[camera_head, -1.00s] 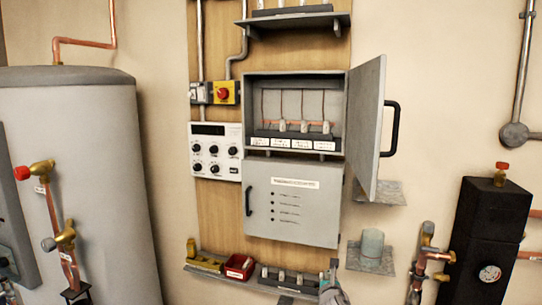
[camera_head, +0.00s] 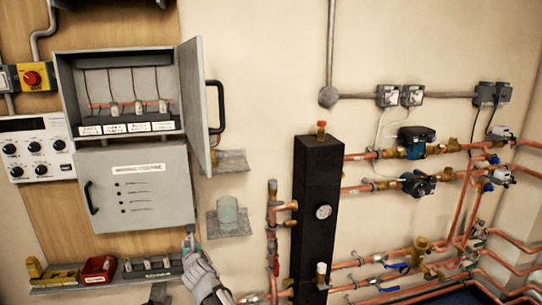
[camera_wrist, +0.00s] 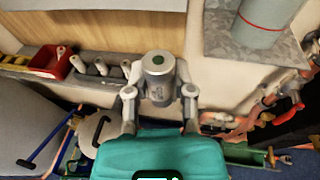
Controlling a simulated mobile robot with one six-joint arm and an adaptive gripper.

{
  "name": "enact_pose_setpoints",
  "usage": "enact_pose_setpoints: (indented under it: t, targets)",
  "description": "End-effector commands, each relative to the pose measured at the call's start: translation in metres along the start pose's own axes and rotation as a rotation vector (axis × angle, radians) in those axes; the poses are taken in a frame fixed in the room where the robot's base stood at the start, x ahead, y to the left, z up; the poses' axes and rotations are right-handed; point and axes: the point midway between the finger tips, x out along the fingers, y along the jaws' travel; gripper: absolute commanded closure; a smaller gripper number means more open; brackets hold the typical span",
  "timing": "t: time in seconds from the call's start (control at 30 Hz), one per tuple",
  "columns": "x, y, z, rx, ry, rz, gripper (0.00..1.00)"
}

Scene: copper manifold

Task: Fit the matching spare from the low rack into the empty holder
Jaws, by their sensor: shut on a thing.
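In the head view my gripper (camera_head: 190,243) is small, just right of the low rack (camera_head: 150,274). Three white spares stand in the rack, and they also show in the wrist view (camera_wrist: 100,66). The upper cabinet (camera_head: 62,82) is open. Inside it, white pieces stand above three of the labelled places. The leftmost place, the empty holder (camera_head: 91,118), shows no white piece. Label text is too small to read.
The cabinet door (camera_head: 197,95) stands open to the right, its black handle sticking out. A grey cylinder on a shelf (camera_head: 228,212) is right of the lower closed cabinet (camera_head: 135,190). Red (camera_head: 98,268) and yellow (camera_head: 60,276) bins sit left of the rack. Copper pipes fill the right.

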Motion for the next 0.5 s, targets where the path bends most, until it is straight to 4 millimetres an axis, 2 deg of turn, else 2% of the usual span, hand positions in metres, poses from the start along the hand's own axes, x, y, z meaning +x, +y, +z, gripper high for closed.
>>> enact_pose_setpoints:
  t: [0.03, 0.5]
  targets:
    - [-0.002, 0.0, 0.011, 0.0, 0.0, 0.0, 1.0]
    - [-0.011, 0.0, 0.055, 0.0, 0.0, 0.0, 1.0]
